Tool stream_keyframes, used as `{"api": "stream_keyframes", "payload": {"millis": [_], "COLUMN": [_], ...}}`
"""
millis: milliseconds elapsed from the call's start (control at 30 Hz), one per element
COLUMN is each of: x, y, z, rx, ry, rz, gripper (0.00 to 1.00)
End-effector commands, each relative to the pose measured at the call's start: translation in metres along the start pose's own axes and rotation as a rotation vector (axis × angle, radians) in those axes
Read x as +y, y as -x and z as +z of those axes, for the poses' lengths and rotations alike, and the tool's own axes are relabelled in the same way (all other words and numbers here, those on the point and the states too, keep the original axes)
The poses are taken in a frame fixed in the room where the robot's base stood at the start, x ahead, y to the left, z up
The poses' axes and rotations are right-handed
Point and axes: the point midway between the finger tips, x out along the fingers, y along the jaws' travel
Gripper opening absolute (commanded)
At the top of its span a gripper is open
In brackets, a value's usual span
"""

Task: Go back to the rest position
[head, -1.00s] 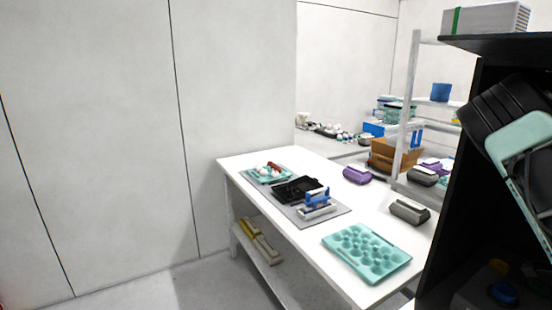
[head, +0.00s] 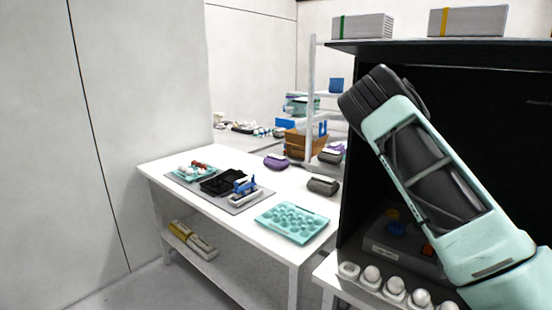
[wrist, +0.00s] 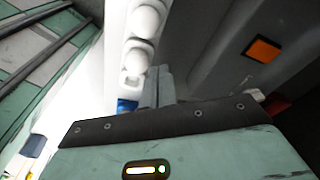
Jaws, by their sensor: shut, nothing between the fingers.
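My gripper (wrist: 158,86) shows in the wrist view, its narrow grey fingers together with nothing between them. It is close to a row of white eggs (wrist: 144,22) in light holders, which lies just left of and beyond the fingertips. In the head view my green and black arm crosses the right side in front of a dark cabinet; the fingers are hidden there. The row of eggs (head: 395,284) also shows in the head view, below the arm.
A white table (head: 160,166) at the left holds a teal egg tray (head: 292,222), a black tray (head: 218,184) and several small items. The dark cabinet (head: 490,100) stands close behind my arm. An orange button (wrist: 263,50) is on a grey panel. Open floor lies at lower left.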

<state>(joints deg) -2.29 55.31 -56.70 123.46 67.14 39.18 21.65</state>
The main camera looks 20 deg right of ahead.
Motion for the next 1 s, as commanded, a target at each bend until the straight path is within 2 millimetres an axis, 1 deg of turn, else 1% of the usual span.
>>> {"api": "stream_keyframes", "payload": {"millis": [33, 167, 267, 367, 467, 567, 667, 700, 767, 800, 867, 900, 967, 1000], "x": [0.001, 0.005, 0.009, 0.015, 0.024, 0.037, 0.056, 0.066, 0.086, 0.102, 0.131, 0.151, 0.184, 0.205], "y": [0.001, 0.001, 0.003, 0.005, 0.010, 0.018, 0.031, 0.038, 0.052, 0.064, 0.083, 0.096, 0.115, 0.127], "z": [0.009, 0.029, 0.047, 0.070, 0.100, 0.133, 0.173, 0.192, 0.223, 0.244, 0.273, 0.289, 0.309, 0.319], "rx": [-0.016, -0.050, -0.081, -0.119, -0.165, -0.217, -0.278, -0.305, -0.347, -0.375, -0.407, -0.423, -0.433, -0.430], "ry": [0.023, 0.080, 0.134, 0.206, 0.303, 0.422, 0.583, 0.668, 0.819, 0.940, 1.135, 1.273, 1.489, 1.636], "rz": [0.002, 0.014, 0.025, 0.036, 0.048, 0.059, 0.067, 0.067, 0.067, 0.061, 0.049, 0.037, 0.013, -0.009], "gripper": [0.00, 0.00, 0.00, 0.00, 0.00, 0.00, 0.00, 0.00, 0.00, 0.00, 0.00, 0.00, 0.00, 0.00]}}
